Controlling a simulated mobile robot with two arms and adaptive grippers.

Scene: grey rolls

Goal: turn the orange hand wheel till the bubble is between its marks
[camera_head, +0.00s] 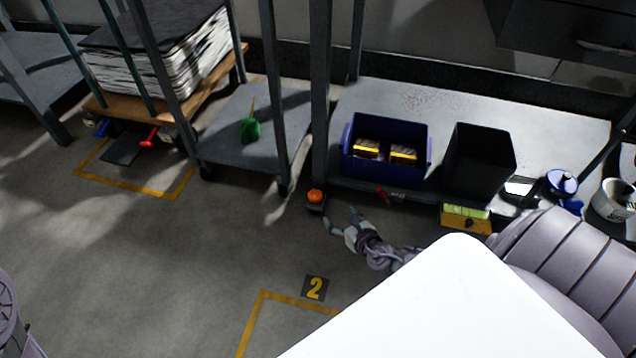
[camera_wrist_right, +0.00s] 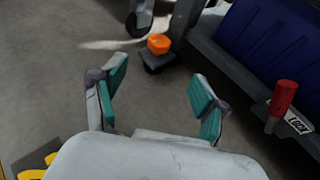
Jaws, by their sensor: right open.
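The orange hand wheel (camera_head: 315,196) sits low on a dark foot at the left front corner of the grey shelf unit. In the right wrist view the orange wheel (camera_wrist_right: 159,43) lies ahead of the fingers, just beyond the gap between them. My right gripper (camera_head: 342,220) is open and empty, just right of and in front of the wheel, apart from it. Its teal-padded fingers (camera_wrist_right: 158,82) are spread. A yellow level with a yellow-green vial (camera_head: 466,211) is on the shelf's front edge; its bubble and marks are too small to make out. My left gripper is out of view.
A blue bin (camera_head: 352,168) with yellow-and-black items and a black bin (camera_head: 480,162) stand on the shelf. A red lever (camera_wrist_right: 285,97) with a "LOCK" label (camera_wrist_right: 299,124) is at the shelf front, right of the gripper. A mug (camera_head: 612,200) stands far right.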

